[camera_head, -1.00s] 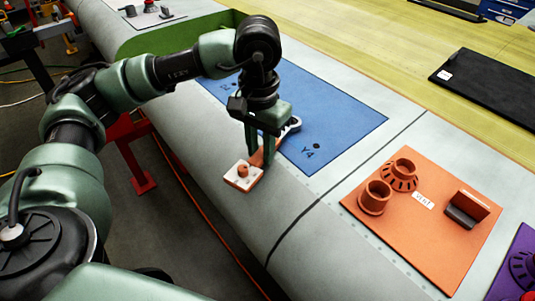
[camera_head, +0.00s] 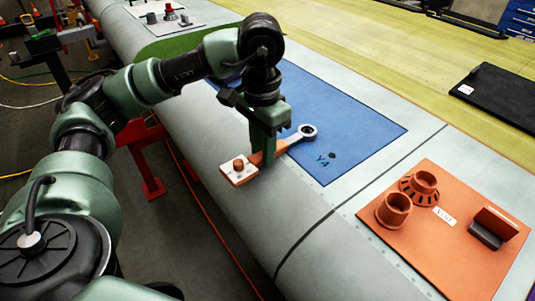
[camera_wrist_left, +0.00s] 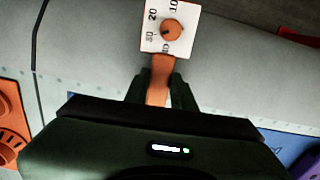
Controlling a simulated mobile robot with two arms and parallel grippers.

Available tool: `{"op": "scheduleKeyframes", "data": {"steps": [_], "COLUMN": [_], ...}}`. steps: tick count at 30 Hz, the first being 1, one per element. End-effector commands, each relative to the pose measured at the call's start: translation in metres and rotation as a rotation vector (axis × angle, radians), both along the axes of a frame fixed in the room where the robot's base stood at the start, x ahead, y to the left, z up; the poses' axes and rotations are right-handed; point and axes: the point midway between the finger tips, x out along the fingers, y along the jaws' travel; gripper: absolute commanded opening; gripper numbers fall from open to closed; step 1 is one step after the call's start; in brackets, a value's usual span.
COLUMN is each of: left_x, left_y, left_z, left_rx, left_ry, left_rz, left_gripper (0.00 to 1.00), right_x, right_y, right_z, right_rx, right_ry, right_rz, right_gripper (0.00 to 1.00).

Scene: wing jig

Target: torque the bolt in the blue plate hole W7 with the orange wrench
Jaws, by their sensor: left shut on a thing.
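The orange wrench (camera_head: 284,146) is held in my left gripper (camera_head: 264,158), which is shut on its handle. Its grey ring end (camera_head: 307,131) points right, over the blue plate (camera_head: 358,128). Its white dial end (camera_head: 239,169), with an orange knob, is on the left over the grey wing skin. The left wrist view shows the dial (camera_wrist_left: 171,28) with numbers and the handle between the fingers (camera_wrist_left: 160,88). The blue plate has a dark hole (camera_head: 332,155) beside a label that looks like Y4. I cannot read a W7 label, and my arm hides part of the plate.
An orange panel (camera_head: 440,262) with two round fittings and a block lies on the wing at the right. A black mat (camera_head: 500,98) lies on the yellow surface at the upper right. A green edge (camera_head: 190,42) stands behind my arm.

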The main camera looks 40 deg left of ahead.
Motion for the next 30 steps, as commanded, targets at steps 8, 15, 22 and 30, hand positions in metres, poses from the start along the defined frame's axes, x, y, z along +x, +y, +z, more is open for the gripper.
{"op": "scheduleKeyframes", "data": {"steps": [8,15,22,30], "left_x": [0.000,0.004,0.010,0.011], "left_y": [0.001,0.009,0.023,0.027], "left_z": [0.001,-0.001,0.000,0.001], "left_rx": [-0.001,-0.002,-0.002,-0.001], "left_ry": [-0.002,-0.004,-0.003,-0.003], "left_rz": [-0.005,-0.068,-0.179,-0.216], "left_gripper": [0.00,0.00,0.00,0.00], "right_x": [0.000,0.000,0.000,0.000], "right_y": [0.000,0.000,0.000,0.000], "right_z": [0.000,-0.008,-0.016,-0.017], "right_rx": [0.000,0.000,0.000,0.000], "right_ry": [0.000,0.000,0.000,0.000], "right_rz": [0.000,0.000,0.001,0.001], "right_gripper": [0.48,0.48,0.48,0.48]}}
